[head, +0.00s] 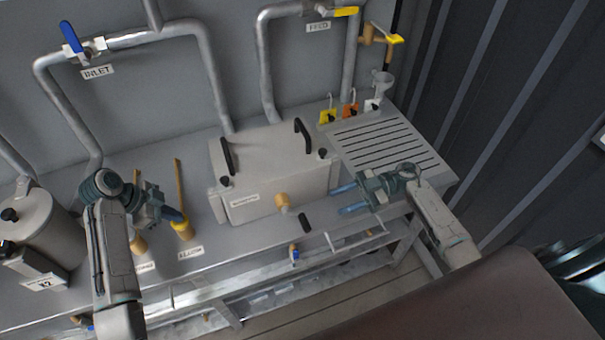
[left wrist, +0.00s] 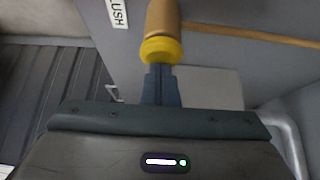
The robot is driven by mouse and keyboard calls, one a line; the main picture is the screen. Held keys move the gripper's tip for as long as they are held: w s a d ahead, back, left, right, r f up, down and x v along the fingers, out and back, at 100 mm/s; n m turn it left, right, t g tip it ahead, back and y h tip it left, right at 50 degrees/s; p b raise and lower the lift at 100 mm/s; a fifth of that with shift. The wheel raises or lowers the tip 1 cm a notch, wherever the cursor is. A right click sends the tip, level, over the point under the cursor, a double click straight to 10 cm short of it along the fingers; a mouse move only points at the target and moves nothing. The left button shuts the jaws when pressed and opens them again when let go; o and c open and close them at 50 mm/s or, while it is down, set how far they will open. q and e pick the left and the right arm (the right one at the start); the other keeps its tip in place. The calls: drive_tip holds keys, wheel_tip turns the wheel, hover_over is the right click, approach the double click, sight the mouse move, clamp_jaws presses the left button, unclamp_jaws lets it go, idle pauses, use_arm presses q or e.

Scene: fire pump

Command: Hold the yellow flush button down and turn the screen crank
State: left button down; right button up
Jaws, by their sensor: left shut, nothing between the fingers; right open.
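The yellow flush button (head: 181,226) caps a tan post at the bench's front left, beside a label. It also shows in the left wrist view (left wrist: 161,50). My left gripper (head: 174,213) is shut and empty, its fingertips at the yellow cap; they look touching, but whether the cap is pressed down I cannot tell. What looks like the screen crank is a tan hub (head: 283,201) with a black grip (head: 305,222) on the front of the grey box. My right gripper (head: 340,199) is open and empty, right of the crank and apart from it.
The grey box (head: 265,165) with black handles stands mid-bench. A slotted drain board (head: 390,145) lies at right, with coloured tags behind. A metal canister (head: 35,235) stands at left. Thin rods rise behind the button. A rail (head: 250,275) runs along the front edge.

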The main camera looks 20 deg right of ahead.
drive_tip(key=shift+s+d+f+m+g+h, duration=0.3)
drive_tip(key=shift+d+f+m, duration=0.1)
drive_tip(key=shift+d+f, duration=0.15)
drive_tip(key=shift+a, duration=0.1)
